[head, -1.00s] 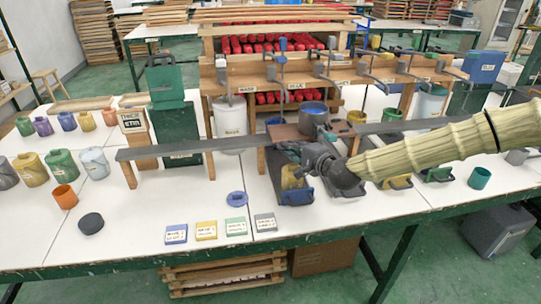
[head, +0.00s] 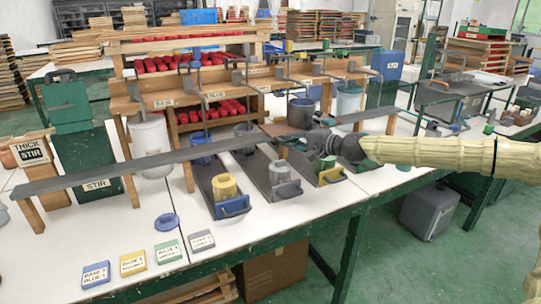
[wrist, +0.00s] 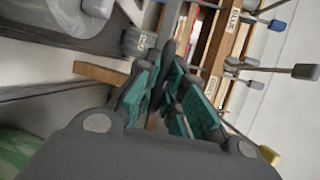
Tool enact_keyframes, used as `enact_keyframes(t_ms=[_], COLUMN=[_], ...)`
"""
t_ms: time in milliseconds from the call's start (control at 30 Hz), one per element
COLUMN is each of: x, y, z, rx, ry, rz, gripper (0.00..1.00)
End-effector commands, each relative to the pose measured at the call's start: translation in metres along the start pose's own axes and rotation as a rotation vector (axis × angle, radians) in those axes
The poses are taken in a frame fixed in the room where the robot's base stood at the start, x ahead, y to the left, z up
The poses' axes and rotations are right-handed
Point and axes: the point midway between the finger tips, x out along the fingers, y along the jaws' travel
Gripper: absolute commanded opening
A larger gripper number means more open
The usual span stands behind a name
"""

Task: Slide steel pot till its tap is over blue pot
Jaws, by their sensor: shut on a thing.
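The blue pot (head: 201,148) stands behind the rail, at the back of the blue-handled tray and clearly left of the steel pot. The steel pot's tap cannot be made out. My gripper (head: 308,145) is at the front of the carriage. In the wrist view its teal-padded fingers (wrist: 168,95) are closed around a dark handle, mostly hidden between them.
The rail (head: 150,165) runs on wooden legs across the white table. Small labelled cards (head: 133,263) lie at the front.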

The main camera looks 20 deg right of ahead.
Motion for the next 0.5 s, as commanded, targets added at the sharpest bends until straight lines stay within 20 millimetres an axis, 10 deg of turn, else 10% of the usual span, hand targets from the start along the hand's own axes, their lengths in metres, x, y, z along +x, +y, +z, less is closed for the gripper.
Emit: enact_keyframes(t_ms=[500], x=[-0.056], y=[0.006], z=[-0.14], rx=[0.004], ry=[0.005], rz=[0.0], gripper=[0.0])
